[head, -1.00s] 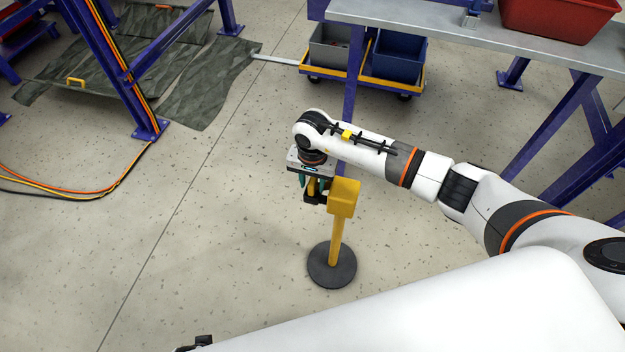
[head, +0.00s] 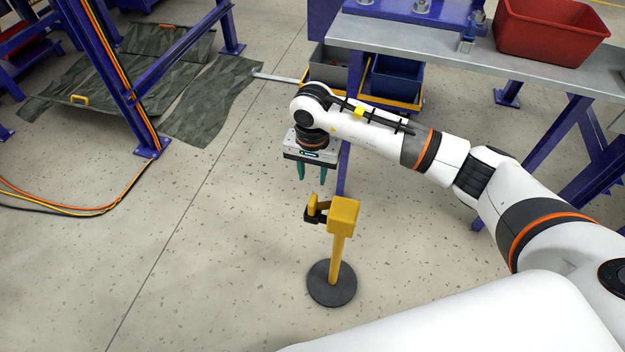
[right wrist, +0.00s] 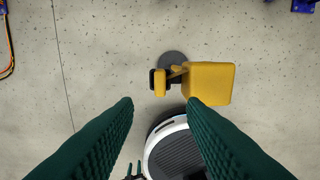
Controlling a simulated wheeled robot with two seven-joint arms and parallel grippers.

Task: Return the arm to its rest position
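My right arm reaches in from the right in the head view. Its gripper (head: 301,172) points down with its green fingers apart and nothing between them. It is above and slightly left of a yellow post (head: 338,245) on a round dark base (head: 332,284). The post has a yellow box head (head: 344,214) with a small yellow and black piece (head: 316,208) on its left side. In the right wrist view the open fingers (right wrist: 160,108) frame the floor, and the yellow head (right wrist: 209,82) is apart from them.
A grey bench (head: 455,48) with a red bin (head: 550,30) stands at the back right. A cart with a blue bin (head: 395,80) is under it. A blue frame (head: 105,60), cables (head: 85,208) and dark sheets (head: 215,95) lie left. The floor between is clear.

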